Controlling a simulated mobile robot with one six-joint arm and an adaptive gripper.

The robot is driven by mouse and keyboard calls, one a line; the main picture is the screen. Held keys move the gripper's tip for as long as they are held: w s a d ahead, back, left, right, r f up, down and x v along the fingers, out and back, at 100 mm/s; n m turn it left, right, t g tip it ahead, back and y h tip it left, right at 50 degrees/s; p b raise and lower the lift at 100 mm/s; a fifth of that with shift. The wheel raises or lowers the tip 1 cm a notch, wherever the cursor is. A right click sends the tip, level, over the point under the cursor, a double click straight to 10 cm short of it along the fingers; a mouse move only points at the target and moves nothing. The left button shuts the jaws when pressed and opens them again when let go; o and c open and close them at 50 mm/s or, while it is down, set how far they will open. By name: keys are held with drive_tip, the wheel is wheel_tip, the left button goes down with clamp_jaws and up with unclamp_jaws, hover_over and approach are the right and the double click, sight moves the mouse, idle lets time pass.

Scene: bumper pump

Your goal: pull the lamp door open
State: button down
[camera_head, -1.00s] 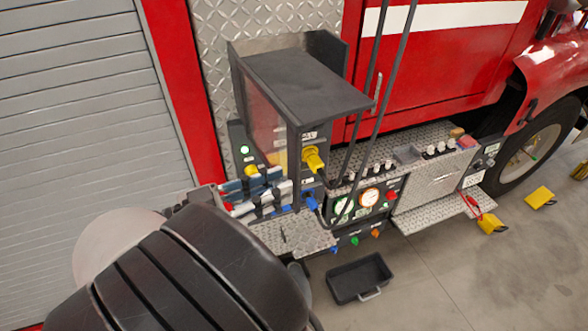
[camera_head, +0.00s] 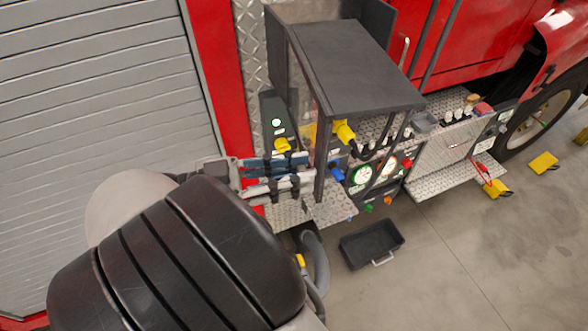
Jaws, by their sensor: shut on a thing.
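What looks like the lamp door is a tall see-through panel (camera_head: 303,85) with a dark frame, on the left side of the dark pump cabinet (camera_head: 350,62). It appears steeply angled in the head view. My gripper (camera_head: 312,180), with blue and pale grey fingers, reaches in from the left. Its tips are at the lower end of the door's dark front edge, and it is shut there. The exact contact is too small to see, and the tips are partly lost against the dark edge. My black arm covers the lower left.
A yellow fitting (camera_head: 343,132), a blue handle (camera_head: 336,172) and gauges (camera_head: 362,175) sit just right of the door. A black tray (camera_head: 372,243) lies on the floor. A diamond-plate step (camera_head: 425,187) juts out at right. The floor right of the tray is clear.

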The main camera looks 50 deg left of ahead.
drive_tip(key=shift+r, duration=0.15)
drive_tip(key=c, duration=1.4)
unclamp_jaws()
drive_tip(key=shift+w, duration=0.15)
